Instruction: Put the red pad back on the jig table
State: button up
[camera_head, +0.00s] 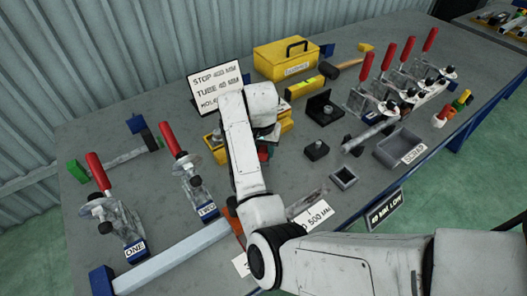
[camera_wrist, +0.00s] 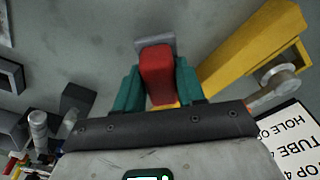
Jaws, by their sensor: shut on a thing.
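The red pad (camera_wrist: 157,66) is between the two teal fingers of my gripper (camera_wrist: 157,80) in the wrist view. A grey piece (camera_wrist: 154,41) shows at its far end; I cannot tell whether it is part of the pad. My gripper is shut on the pad, with the grey jig table (camera_head: 105,135) behind it. In the head view my white arm covers most of the gripper, and only a bit of red and teal shows beside it. The gap between pad and table is unclear.
A yellow holder (camera_wrist: 250,42) is close right of the pad in the wrist view. Red-handled clamps (camera_head: 120,225) stand at the left, others at the right. A yellow toolbox (camera_head: 287,60), text sign (camera_head: 216,84) and scrap tray (camera_head: 399,150) are also on the table.

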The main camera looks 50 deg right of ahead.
jog(key=shift+f, duration=0.85)
jog(key=shift+f, duration=0.15)
jog(key=o, duration=1)
jog(key=r, duration=0.4)
jog(key=a+r, duration=0.1)
jog(key=r, duration=0.7)
jog(key=shift+s+a+r, duration=0.15)
jog(key=shift+s, duration=0.25)
